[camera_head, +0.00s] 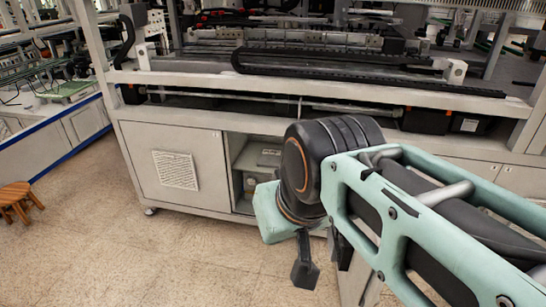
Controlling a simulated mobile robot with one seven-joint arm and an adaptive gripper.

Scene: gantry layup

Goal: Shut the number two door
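The white machine's base cabinet (212,203) stands ahead. I can read no door number.
A wooden stool (18,200) stands at the far left, beside a bench with a blue edge (60,132). The tan floor (150,260) is clear at lower left. The machine's front beam (330,92) runs above the cabinet. Shut cabinet fronts (520,180) show at right.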

